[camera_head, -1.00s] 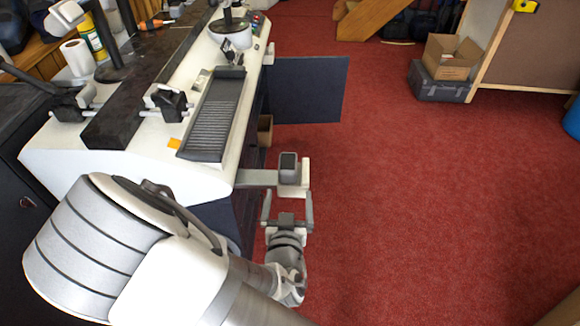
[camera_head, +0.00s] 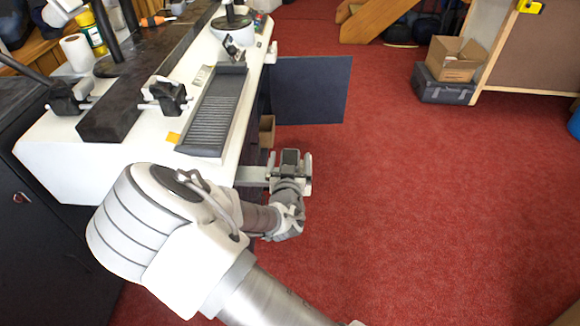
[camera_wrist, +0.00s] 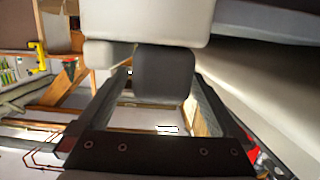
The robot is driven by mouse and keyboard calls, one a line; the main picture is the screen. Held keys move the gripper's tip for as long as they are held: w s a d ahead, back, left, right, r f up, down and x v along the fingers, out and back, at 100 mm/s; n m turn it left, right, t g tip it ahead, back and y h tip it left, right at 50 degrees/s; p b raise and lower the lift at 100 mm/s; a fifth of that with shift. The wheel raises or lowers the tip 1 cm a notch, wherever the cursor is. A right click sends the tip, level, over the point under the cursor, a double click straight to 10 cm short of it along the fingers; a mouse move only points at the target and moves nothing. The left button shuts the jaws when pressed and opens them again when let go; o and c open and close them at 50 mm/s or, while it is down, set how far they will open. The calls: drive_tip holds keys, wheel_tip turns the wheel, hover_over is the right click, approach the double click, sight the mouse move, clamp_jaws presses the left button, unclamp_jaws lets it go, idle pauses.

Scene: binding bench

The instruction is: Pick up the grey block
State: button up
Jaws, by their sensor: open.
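The grey block (camera_head: 290,157) is at the end of a pale bracket (camera_head: 252,174) that sticks out from the bench's near right corner. In the wrist view the dark grey block (camera_wrist: 165,72) sits against a larger white piece (camera_wrist: 180,18). My gripper (camera_head: 290,172) is at the bracket's end, one finger on each side of the block. In the wrist view my gripper (camera_wrist: 158,84) is open, with the block between its fingers and a visible gap on the left. Contact on the right side is hard to tell.
The white bench (camera_head: 100,168) carries a ribbed dark tray (camera_head: 212,115) and black clamps. A dark open panel (camera_head: 312,90) juts out behind the bracket. Red carpet on the right is clear up to a cardboard box (camera_head: 455,60) on a grey case (camera_head: 443,91).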

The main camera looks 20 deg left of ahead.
drive_tip(key=shift+w, duration=0.15)
drive_tip(key=shift+c, duration=0.2)
drive_tip(key=c, duration=1.4)
clamp_jaws()
drive_tip(key=shift+r, duration=0.1)
